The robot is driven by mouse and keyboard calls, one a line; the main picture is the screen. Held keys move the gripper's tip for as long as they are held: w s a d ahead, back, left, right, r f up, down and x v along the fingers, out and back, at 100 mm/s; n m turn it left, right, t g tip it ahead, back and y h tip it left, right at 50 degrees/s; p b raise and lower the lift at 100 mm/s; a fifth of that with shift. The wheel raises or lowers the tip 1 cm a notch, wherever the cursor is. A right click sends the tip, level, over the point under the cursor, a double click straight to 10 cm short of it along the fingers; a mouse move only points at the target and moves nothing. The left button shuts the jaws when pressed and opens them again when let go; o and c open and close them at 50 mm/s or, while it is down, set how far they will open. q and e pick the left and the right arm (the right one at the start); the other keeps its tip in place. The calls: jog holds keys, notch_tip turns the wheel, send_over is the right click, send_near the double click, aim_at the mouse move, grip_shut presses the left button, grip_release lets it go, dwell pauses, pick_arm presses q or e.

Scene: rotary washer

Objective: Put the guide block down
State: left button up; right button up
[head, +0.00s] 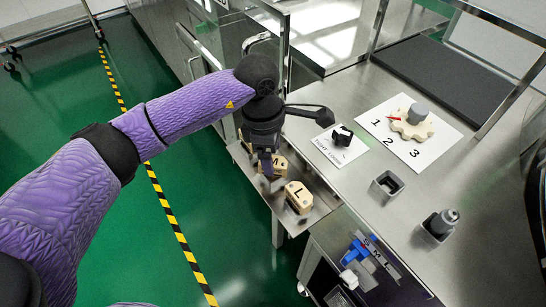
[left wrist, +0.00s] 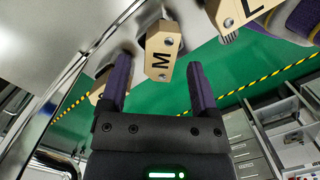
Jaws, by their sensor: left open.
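Wooden guide blocks stand on the low metal shelf at the left side of the table. The block marked M (head: 280,162) is partly hidden by my left gripper (head: 267,163). The block marked L (head: 299,196) stands nearer on the same shelf. In the left wrist view, my left gripper is open, and block M (left wrist: 163,50) appears in the gap between its purple fingers, with green floor showing on both sides. Block L (left wrist: 232,12) is at the top edge. A third block (left wrist: 96,92) is partly hidden behind the left finger. My right gripper is not in view.
On the table are a white sheet numbered 1 to 3 (head: 437,148) with a wooden gear and grey cylinder, a black part (head: 342,136) on a labelled card, a square grey holder (head: 388,184) and a dark tool (head: 440,224). A metal-framed machine stands behind the shelf.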

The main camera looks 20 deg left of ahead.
pick_arm(q)
notch_tip(320, 180, up, 9)
jog(key=a+p, duration=0.1)
jog(key=p, duration=0.1)
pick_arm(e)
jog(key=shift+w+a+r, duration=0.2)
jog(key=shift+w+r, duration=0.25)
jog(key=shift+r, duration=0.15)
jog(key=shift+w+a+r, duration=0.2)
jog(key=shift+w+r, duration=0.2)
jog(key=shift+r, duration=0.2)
pick_arm(q)
jog(key=shift+s, duration=0.1)
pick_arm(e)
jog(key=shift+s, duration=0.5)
